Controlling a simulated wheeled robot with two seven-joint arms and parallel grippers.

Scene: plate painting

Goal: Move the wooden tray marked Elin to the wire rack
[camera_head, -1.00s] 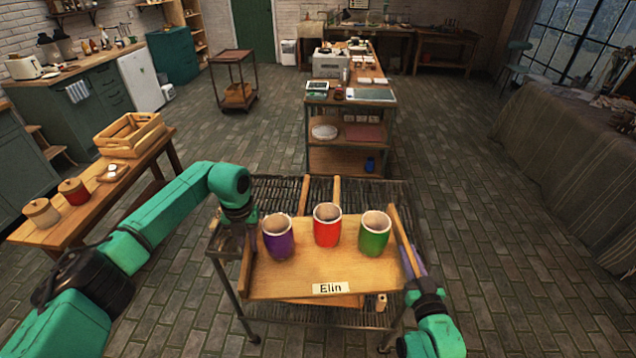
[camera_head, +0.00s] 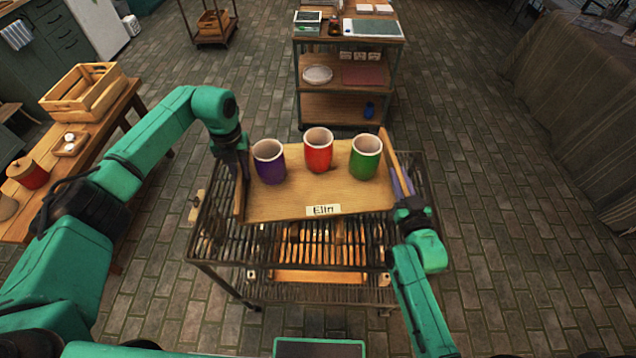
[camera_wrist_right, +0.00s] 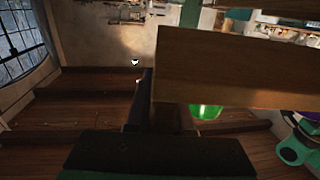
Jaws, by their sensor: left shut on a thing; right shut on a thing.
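The wooden tray marked Elin (camera_head: 300,198) is held between my two grippers over the far part of the wire rack (camera_head: 225,255). A purple cup (camera_head: 269,165), a red cup (camera_head: 318,152) and a green cup (camera_head: 365,159) stand upright on it. My left gripper (camera_head: 238,170) is shut on the tray's left side. My right gripper (camera_head: 410,205) is shut on its right side. The right wrist view shows the tray's wooden side (camera_wrist_right: 235,75) close up, with part of the green cup (camera_wrist_right: 204,112). Whether the tray touches the rack is hard to tell.
The rack's near slats are bare, and wooden boards (camera_head: 320,277) show on a level below. A wooden table (camera_head: 90,145) with a crate (camera_head: 82,92) stands at the left. A shelf unit (camera_head: 345,105) stands beyond the rack. The floor at the right is free.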

